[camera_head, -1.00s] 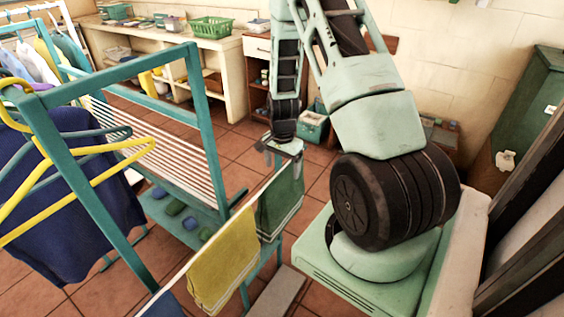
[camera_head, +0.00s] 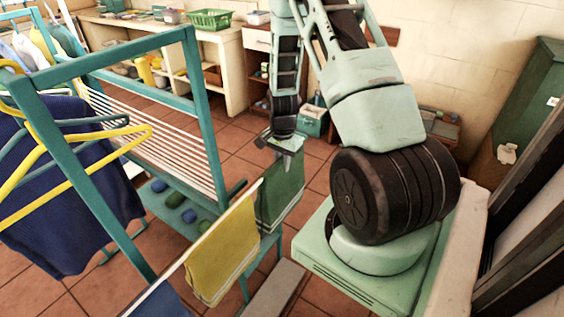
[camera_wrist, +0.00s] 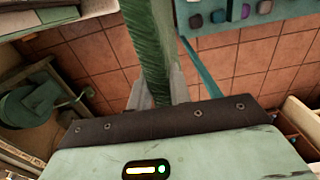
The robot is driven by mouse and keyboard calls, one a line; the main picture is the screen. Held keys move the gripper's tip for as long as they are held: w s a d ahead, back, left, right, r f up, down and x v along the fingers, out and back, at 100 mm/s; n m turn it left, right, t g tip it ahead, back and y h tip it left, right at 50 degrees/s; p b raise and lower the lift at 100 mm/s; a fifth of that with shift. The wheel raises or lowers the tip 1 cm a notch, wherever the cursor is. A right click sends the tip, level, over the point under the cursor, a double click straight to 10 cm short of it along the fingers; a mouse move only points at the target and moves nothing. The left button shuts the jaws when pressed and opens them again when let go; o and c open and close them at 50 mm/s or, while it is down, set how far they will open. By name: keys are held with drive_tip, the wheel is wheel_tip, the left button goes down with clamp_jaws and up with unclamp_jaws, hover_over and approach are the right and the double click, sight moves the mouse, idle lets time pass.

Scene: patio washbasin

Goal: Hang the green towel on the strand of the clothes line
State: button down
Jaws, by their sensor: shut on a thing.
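The green towel (camera_head: 281,187) hangs down from my gripper (camera_head: 284,143) in the head view, a white stripe near its lower edge. My gripper is shut on its top edge. In the wrist view the towel (camera_wrist: 149,45) runs up between the two fingers of my gripper (camera_wrist: 158,88). The clothes line strand (camera_head: 170,272) runs from the lower left up toward the towel, with a yellow towel (camera_head: 223,254) and a blue towel (camera_head: 162,302) on it. The green towel is just beyond the yellow one, near the strand's far end. Whether it touches the strand I cannot tell.
A teal rack (camera_head: 196,115) with yellow hangers (camera_head: 75,182) and a dark blue garment (camera_head: 68,220) stands at the left. A low teal shelf (camera_head: 160,205) holds several small blocks. A cream counter (camera_head: 180,38) with a green basket (camera_head: 210,19) stands behind. Tiled floor is open between.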

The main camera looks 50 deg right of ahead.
wheel_tip(320, 180, up, 29)
drive_tip(key=p, duration=1.8)
drive_tip(key=shift+f, duration=0.2)
drive_tip(key=s+d+r+b, duration=0.1)
drive_tip(key=s+b, duration=0.2)
drive_tip(key=s, duration=1.4)
drive_tip(key=shift+d, duration=0.15)
drive_tip(key=shift+w, duration=0.1)
